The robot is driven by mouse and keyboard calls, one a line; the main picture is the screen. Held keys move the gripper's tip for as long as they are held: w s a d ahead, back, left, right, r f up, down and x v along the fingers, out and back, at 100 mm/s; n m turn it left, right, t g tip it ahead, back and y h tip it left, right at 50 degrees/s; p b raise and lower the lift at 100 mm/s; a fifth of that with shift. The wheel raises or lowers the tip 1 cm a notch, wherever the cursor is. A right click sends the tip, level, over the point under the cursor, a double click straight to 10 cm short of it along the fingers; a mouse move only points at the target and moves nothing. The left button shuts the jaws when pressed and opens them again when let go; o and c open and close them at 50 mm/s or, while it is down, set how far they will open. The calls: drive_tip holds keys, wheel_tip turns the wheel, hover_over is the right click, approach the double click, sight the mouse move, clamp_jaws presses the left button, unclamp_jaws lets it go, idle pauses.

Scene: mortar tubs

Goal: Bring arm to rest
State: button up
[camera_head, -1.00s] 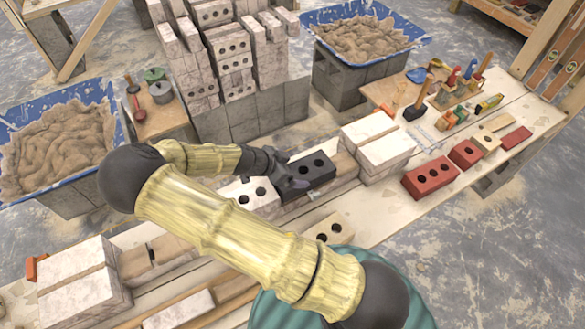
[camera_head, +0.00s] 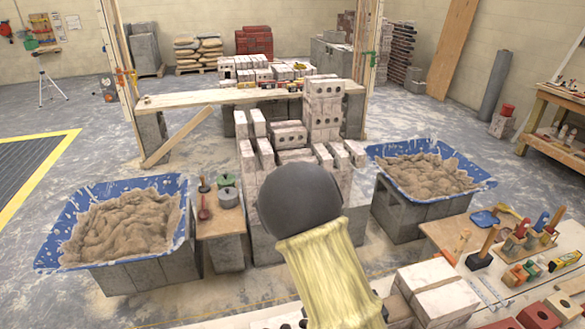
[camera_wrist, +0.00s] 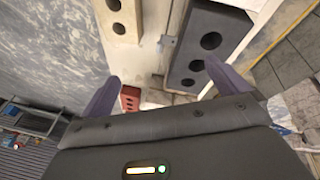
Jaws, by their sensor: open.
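My gripper (camera_wrist: 164,88) shows in the wrist view with its two dark fingers spread apart and nothing held between them. A dark grey brick with round holes (camera_wrist: 207,22) lies beyond the right finger; whether they touch I cannot tell. A pale brick with holes (camera_wrist: 118,24) is at the upper left, and part of a red brick (camera_wrist: 130,97) shows beyond the left finger. In the head view my arm rises at the bottom centre, its dark joint in front of the block stack. My gripper is hidden there.
Blue mortar tubs stand at left (camera_head: 62,243) and right (camera_head: 400,190) on grey blocks. Pale bricks are stacked (camera_head: 325,105) between them. The workbench at lower right holds pale blocks (camera_head: 440,295), a red brick (camera_head: 538,317) and hand tools (camera_head: 480,258). Open floor lies at far left.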

drive_tip(key=s+r+n+t+y+p, duration=0.1)
drive_tip(key=s+r+n+y, duration=0.1)
drive_tip(key=r+n, duration=0.3)
drive_tip(key=s+r+n+t+y+p, duration=0.1)
drive_tip(key=s+r+n, duration=0.4)
drive_tip(key=r, duration=0.7)
drive_tip(key=shift+s+d+r+t+y+p, duration=0.25)
drive_tip(key=shift+d+r+t+y+p, duration=0.1)
drive_tip(key=shift+d+t+y, duration=0.1)
